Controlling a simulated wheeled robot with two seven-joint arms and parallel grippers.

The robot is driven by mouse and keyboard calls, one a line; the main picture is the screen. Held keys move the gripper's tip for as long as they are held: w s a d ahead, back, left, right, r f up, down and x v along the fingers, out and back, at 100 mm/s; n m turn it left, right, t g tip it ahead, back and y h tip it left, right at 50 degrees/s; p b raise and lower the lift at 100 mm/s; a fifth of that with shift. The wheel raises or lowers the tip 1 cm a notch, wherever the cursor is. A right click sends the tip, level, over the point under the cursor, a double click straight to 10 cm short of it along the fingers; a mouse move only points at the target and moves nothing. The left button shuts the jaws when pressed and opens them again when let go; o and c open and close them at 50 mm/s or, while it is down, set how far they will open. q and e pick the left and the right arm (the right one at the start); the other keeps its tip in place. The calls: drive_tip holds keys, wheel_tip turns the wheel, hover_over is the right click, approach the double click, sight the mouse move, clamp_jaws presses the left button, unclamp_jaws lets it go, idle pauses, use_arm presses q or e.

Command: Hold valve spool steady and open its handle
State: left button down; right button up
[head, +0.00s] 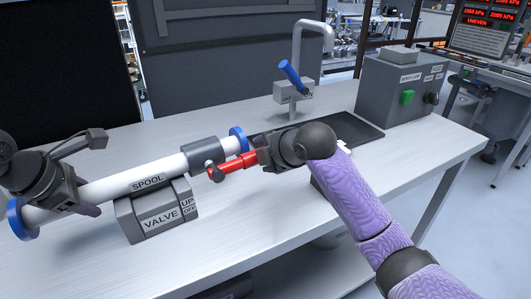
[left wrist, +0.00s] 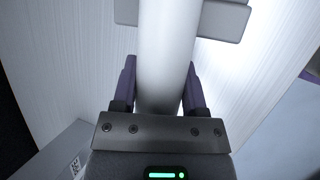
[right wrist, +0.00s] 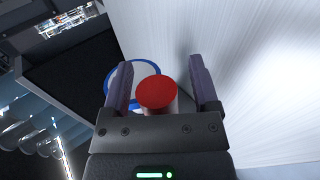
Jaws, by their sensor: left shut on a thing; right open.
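The valve spool (head: 140,181) is a white pipe with blue end rings and a grey collar, lying along a grey block labelled VALVE (head: 160,219). My left gripper (head: 78,200) is shut on the pipe near its left end; in the left wrist view the white pipe (left wrist: 166,60) runs between the fingers. The red handle (head: 232,166) sticks out to the right from the grey collar. My right gripper (head: 258,158) is at the handle's outer end. In the right wrist view, the round red handle end (right wrist: 156,92) sits between the open fingers, with visible gaps both sides.
A tap with a blue lever (head: 291,75) stands behind the spool, near a dark tray (head: 362,131). A grey box with a green button (head: 407,97) is at the back right. The white table's front (head: 215,240) is mostly clear.

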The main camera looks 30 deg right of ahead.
use_arm(q)
drive_tip(key=shift+f, duration=0.15)
drive_tip(key=shift+c, duration=0.2)
unclamp_jaws()
use_arm(e)
drive_tip(key=v, duration=1.2)
